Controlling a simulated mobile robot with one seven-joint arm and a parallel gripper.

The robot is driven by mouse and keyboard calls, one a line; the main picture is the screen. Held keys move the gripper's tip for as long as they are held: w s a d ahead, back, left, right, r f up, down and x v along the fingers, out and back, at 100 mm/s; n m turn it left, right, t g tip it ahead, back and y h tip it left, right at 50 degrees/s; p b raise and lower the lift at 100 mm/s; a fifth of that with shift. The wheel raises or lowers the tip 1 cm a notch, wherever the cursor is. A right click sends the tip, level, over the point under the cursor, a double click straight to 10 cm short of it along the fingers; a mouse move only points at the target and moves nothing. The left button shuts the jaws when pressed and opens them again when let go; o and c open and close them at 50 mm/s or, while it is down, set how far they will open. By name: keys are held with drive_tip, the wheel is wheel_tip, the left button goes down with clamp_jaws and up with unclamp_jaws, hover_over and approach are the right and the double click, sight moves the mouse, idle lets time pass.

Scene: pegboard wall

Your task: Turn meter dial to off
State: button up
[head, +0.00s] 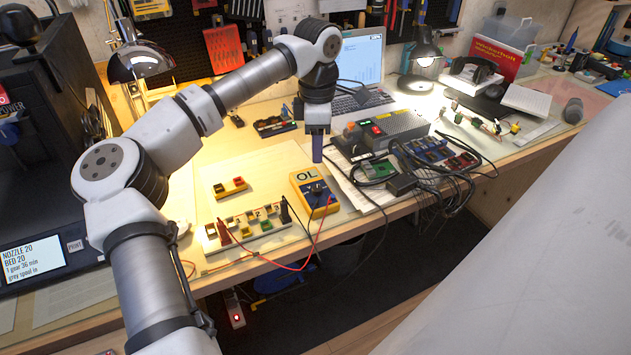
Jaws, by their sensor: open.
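A yellow multimeter (304,203) lies on the workbench near its front edge, with "OL" on its screen. Its dark round dial (317,191) is on the lower part of the face; the pointer's setting is too small to read. A red lead runs from the meter toward the front left. My gripper (317,158) points down just above and behind the meter, apart from the dial. Its jaws are open and nothing shows between them, though the fingers overlap from this side.
A white strip with coloured blocks (246,226) and probes stands left of the meter. A small yellow block holder (230,187) lies behind it. A power supply (395,129), cables and an adapter (401,183) crowd the right. A laptop (361,62) stands at the back.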

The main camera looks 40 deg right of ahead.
sight(317, 188)
wheel_tip(317, 188, down, 11)
drive_tip(key=shift+f+p, duration=0.2)
drive_tip(key=shift+p, duration=0.45)
drive_tip(key=shift+c, duration=0.3)
clamp_jaws()
